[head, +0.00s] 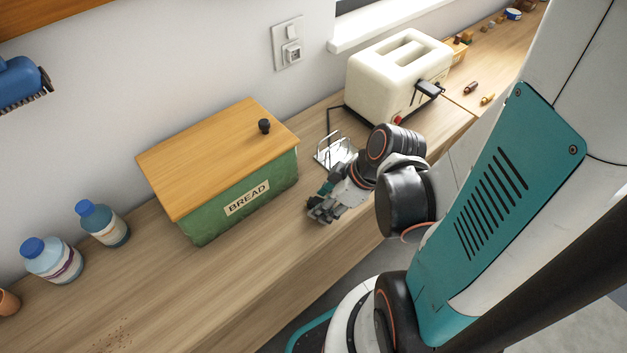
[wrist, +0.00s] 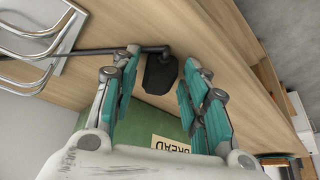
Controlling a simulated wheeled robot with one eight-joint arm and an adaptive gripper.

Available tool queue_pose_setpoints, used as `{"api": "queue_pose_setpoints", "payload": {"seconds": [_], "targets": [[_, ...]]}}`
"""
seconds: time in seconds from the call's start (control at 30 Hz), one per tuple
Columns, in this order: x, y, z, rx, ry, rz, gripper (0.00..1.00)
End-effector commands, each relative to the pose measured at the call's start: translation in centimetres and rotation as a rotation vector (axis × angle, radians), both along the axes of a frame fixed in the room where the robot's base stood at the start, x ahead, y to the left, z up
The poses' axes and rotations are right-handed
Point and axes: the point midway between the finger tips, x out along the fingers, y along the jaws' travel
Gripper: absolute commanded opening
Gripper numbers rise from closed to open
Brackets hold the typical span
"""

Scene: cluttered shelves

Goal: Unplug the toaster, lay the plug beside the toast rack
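The cream toaster (head: 385,88) stands on the counter against the wall in the head view. Its black cord (head: 331,122) runs down towards the wire toast rack (head: 322,156). In the wrist view the rack (wrist: 62,42) is at the upper left, and the black plug (wrist: 160,74) lies on the wooden counter with its cord leading left past the rack. My gripper (head: 320,208) is low over the counter in front of the rack. In the wrist view its teal fingers (wrist: 162,62) are apart, with the plug between them and gaps on both sides. The head view hides the plug.
A green bread bin (head: 240,195) with a wooden lid stands left of my gripper. A wall socket with switch (head: 290,45) is above the counter. Two blue-capped bottles (head: 103,224) stand at left. Small items (head: 471,88) lie right of the toaster. The front-left counter is mostly clear.

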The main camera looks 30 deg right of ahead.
Motion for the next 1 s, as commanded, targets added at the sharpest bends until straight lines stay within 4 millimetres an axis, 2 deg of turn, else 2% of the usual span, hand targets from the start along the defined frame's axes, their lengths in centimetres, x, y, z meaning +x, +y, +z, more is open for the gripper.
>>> {"api": "queue_pose_setpoints", "payload": {"seconds": [0.3,0.47,1.0], "targets": [[0.0,0.0,0.0,0.000,0.000,0.000,0.51],[0.0,0.0,0.7,0.000,0.000,0.000,0.51],[0.3,-0.2,7.0,0.000,0.000,-0.006,0.51]]}}
